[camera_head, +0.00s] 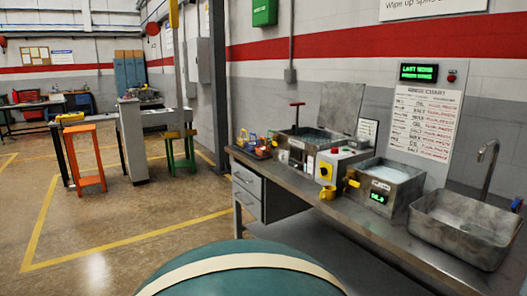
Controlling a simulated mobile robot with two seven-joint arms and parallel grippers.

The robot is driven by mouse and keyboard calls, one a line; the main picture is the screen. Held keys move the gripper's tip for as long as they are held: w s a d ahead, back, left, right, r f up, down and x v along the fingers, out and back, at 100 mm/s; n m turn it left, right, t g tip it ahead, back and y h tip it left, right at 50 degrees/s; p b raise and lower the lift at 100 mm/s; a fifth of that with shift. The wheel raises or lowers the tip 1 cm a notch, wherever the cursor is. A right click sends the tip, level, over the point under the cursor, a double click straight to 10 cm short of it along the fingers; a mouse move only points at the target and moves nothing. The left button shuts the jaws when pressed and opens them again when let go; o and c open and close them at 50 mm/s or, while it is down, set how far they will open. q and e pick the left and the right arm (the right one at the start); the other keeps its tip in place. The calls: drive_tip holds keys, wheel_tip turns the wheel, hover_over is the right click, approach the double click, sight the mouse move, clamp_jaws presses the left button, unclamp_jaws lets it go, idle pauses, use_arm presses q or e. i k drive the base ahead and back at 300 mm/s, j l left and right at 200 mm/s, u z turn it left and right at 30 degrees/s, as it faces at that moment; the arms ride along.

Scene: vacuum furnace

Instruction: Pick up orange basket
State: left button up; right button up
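Neither of my grippers is in view, and nothing is seen being held.
The bench bears a tank with a raised lid (306,142), a control box (338,164), a second tank (382,184) and a steel sink (465,225). An orange stand (88,178) is at the left. The yellow-lined floor (130,215) between is clear.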

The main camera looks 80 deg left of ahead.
sight(265, 152)
drive_tip(key=u, duration=2.65)
